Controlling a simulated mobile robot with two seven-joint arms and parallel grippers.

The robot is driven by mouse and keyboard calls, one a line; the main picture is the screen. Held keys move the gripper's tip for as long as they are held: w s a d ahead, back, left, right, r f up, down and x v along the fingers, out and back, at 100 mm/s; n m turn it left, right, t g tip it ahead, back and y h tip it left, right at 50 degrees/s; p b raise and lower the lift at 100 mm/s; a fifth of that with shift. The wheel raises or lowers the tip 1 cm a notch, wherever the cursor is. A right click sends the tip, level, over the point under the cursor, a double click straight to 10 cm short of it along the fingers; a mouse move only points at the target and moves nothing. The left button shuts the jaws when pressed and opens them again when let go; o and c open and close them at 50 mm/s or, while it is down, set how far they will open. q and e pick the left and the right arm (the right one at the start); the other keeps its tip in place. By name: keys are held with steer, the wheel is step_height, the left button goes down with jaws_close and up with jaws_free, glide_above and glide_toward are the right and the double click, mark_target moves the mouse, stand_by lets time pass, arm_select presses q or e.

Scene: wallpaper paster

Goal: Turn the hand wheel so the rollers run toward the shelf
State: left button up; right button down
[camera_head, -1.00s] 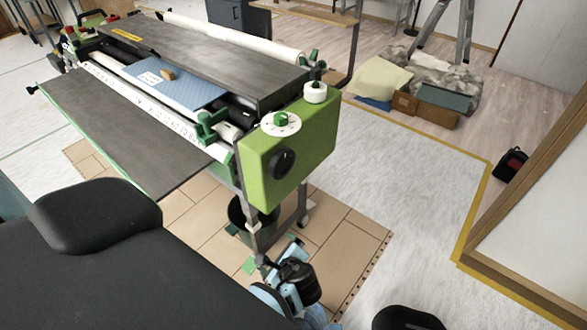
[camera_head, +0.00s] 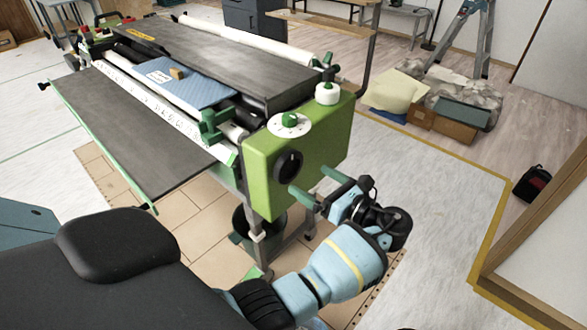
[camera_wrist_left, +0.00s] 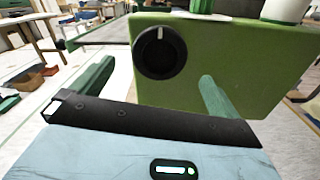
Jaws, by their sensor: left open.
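The paster has a green end box (camera_head: 325,135) with a black round knob (camera_head: 289,164), the only wheel-like part I see on this face. In the left wrist view the knob (camera_wrist_left: 160,52) shows a white mark pointing up. Long pale rollers (camera_head: 140,75) run along the machine; their ends by the box are partly hidden. A dark flat shelf (camera_head: 135,135) extends from the machine's near side. My left gripper (camera_head: 314,183) is open and empty, its green fingers just in front of the box, right of and below the knob. The fingers (camera_wrist_left: 156,75) look apart from the knob.
A white dial (camera_head: 289,125) and a white cap (camera_head: 327,94) sit on top of the box. A dark bucket (camera_head: 243,228) stands beneath. Boxes and cloths (camera_head: 435,100) lie at back right.

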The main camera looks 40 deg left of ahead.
mark_target(292, 168)
arm_select(q)
steer(key=a, duration=0.6)
steer(key=shift+w, duration=0.25)
steer(key=shift+a+p, duration=0.3)
steer(key=shift+a, duration=0.35)
arm_select(e)
steer(key=shift+s+r, duration=0.15)
steer(key=shift+s, duration=0.25)
arm_select(q)
steer(key=shift+c, duration=0.4)
arm_select(e)
steer(key=shift+w, duration=0.1)
arm_select(q)
steer(key=c, duration=0.8)
arm_select(e)
steer(key=shift+w, duration=0.15)
arm_select(q)
steer(key=shift+n, duration=0.3)
